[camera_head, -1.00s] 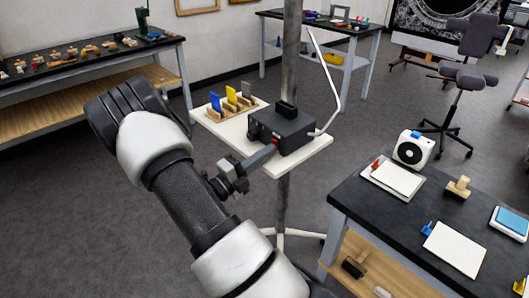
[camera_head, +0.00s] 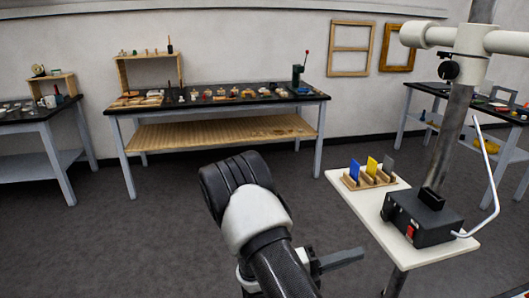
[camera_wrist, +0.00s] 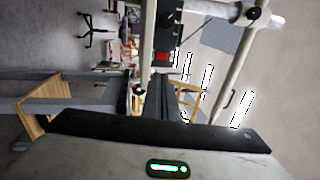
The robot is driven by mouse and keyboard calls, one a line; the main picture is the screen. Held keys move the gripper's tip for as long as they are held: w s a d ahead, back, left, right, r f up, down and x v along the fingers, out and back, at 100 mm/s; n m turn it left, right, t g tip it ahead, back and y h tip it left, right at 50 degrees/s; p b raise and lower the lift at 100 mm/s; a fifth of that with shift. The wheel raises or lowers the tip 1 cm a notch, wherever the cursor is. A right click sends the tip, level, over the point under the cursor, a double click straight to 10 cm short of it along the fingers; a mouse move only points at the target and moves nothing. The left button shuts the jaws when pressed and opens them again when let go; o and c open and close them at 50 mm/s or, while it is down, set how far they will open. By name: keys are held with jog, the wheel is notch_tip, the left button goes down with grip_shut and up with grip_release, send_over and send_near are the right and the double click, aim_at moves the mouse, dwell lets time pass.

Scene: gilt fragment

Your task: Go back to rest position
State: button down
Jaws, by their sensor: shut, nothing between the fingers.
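My arm reaches up from the bottom of the head view. My gripper (camera_head: 360,254) is shut and empty. It points right, in the air to the left of the small white table (camera_head: 456,248). On that table stands a black box (camera_head: 423,216) with a red switch (camera_head: 411,232) on its front; the gripper is apart from it. In the wrist view the dark fingers (camera_wrist: 160,98) lie together in the middle, with nothing seen between them.
A wooden rack with blue, yellow and grey plates (camera_head: 370,176) stands on the white table beside a metal post (camera_head: 452,135). A long black workbench (camera_head: 220,100) with many small items stands along the wall. Open dark floor (camera_head: 130,240) lies to the left.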

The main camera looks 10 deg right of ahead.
jog(key=s+a+r+m+y, duration=0.55)
jog(key=s+m+y, duration=0.2)
jog(key=m, duration=0.65)
jog(key=s+a+r+m+y, duration=0.4)
jog(key=s+r+m+y, duration=0.4)
jog(key=m, duration=0.7)
jog(key=a+r+m+t+y, duration=0.5)
jog(key=a+m, duration=0.1)
jog(key=m, duration=0.1)
notch_tip(320, 180, up, 15)
jog(key=p, duration=1.5)
jog(key=shift+w, duration=0.2)
jog(key=shift+a+h, duration=0.1)
jog(key=shift+h, duration=0.15)
